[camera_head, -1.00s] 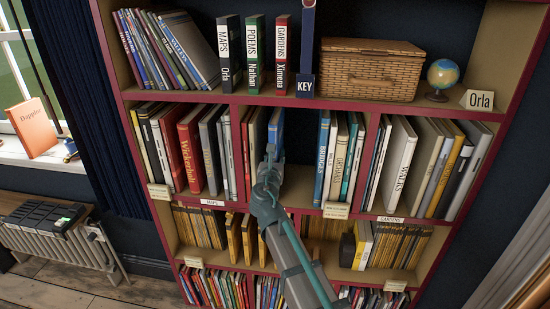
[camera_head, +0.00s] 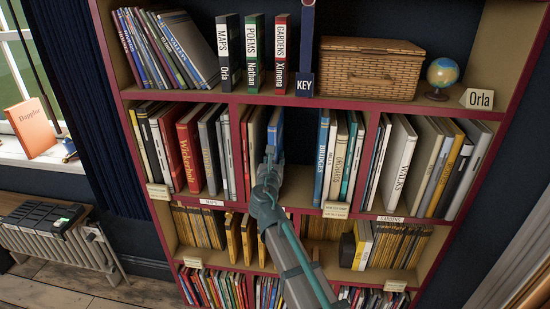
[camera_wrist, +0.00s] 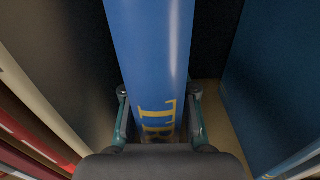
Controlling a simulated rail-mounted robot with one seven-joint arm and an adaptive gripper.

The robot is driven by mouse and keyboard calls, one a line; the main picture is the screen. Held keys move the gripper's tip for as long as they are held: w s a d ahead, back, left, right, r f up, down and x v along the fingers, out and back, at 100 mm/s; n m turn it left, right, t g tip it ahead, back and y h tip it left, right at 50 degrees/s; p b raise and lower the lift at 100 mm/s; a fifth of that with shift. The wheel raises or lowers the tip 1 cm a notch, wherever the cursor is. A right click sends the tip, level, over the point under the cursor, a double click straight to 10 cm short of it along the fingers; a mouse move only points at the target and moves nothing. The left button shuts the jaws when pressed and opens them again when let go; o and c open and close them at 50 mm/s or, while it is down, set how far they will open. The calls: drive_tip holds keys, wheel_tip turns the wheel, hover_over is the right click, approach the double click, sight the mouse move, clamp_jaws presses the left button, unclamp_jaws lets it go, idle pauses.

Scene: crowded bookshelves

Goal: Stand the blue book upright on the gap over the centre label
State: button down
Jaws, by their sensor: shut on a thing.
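The blue book (camera_head: 275,128) stands upright in the gap in the middle compartment of the shelf, close to the cream book on its left. My gripper (camera_head: 270,156) is shut on its spine from the front. In the wrist view the blue book (camera_wrist: 150,60) runs up between my two fingers (camera_wrist: 160,105), with yellow letters near its lower part. Its bottom edge is hidden by my gripper, so I cannot tell whether it touches the shelf board. The centre label below the gap is hidden behind my arm.
Right of the book is free space, then a blue book (camera_head: 321,158) and several others. In the wrist view a dark blue book (camera_wrist: 275,90) stands right, and pale and red books (camera_wrist: 40,80) stand left. A wicker basket (camera_head: 370,70) sits on the shelf above.

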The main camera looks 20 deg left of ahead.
drive_tip(key=shift+r, duration=0.1)
drive_tip(key=c, duration=0.8)
unclamp_jaws()
drive_tip(key=shift+c, duration=0.2)
drive_tip(key=v, duration=0.9)
